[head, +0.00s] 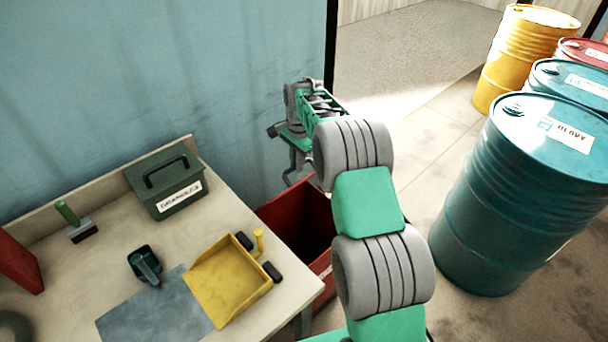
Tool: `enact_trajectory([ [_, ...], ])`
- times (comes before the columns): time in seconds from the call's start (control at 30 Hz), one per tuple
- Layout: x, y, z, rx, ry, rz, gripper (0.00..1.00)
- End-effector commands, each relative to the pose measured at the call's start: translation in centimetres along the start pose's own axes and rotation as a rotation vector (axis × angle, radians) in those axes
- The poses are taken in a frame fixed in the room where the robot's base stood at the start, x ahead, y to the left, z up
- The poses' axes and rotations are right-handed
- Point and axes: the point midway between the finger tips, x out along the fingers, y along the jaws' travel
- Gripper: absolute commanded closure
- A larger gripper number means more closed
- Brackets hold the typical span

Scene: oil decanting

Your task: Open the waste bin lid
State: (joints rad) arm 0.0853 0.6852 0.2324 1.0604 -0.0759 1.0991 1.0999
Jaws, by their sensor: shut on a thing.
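The red waste bin (323,266) stands on the floor just right of the workbench, partly hidden by the bench edge and my arm. Its dark inside shows, so the bin is at least partly open. A bright red panel (283,214) rises at its left side; I cannot tell whether it is the raised lid or the inner wall. My gripper (291,178) is above the back of the bin, close to the blue wall. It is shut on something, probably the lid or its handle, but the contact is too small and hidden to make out.
Teal drums (500,215) and a yellow drum (515,60) stand at right. Floor between bin and drums is clear.

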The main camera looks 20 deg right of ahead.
Motion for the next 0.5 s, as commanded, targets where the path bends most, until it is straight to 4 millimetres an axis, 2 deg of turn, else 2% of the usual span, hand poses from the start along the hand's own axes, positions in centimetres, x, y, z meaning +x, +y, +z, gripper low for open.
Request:
enact_trajectory([
  [0.2, -1.1, -3.8, 0.3, 0.001, -0.004, 0.007, 1.0],
  [0.5, -1.4, -7.4, 1.3, -0.013, -0.006, 0.01, 1.0],
])
